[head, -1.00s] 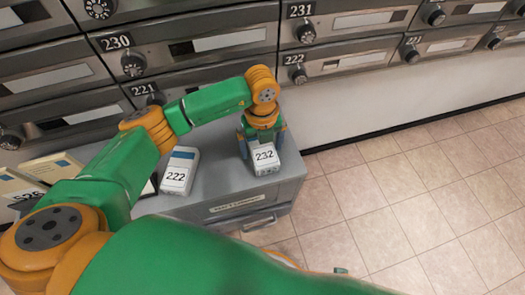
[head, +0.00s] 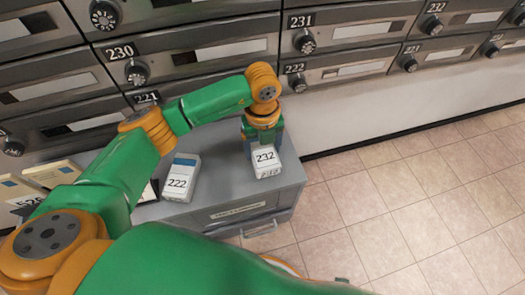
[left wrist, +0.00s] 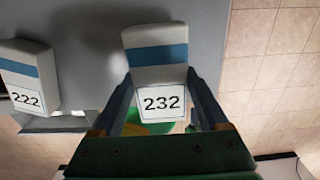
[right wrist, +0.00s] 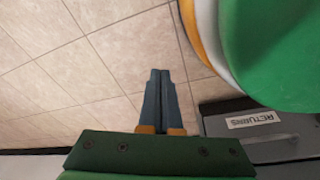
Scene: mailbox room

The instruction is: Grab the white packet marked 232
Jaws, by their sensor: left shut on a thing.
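The white packet marked 232 (head: 267,172) is at the right end of the grey cabinet top. It also shows in the left wrist view (left wrist: 157,58), with a blue band across it and its label between the fingers. My left gripper (head: 262,140) reaches down onto it and is shut on it, one finger on each side in the left wrist view (left wrist: 160,95). I cannot tell whether the packet is lifted off the cabinet. My right gripper (right wrist: 158,75) is over the tiled floor, its two fingers together with nothing between them.
A packet marked 222 (head: 181,178) stands to the left on the grey cabinet (head: 218,187). Further left are yellowish packets (head: 52,174), partly behind my arm. Mailboxes with dials (head: 345,45) line the wall behind. Tiled floor (head: 400,210) is open to the right.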

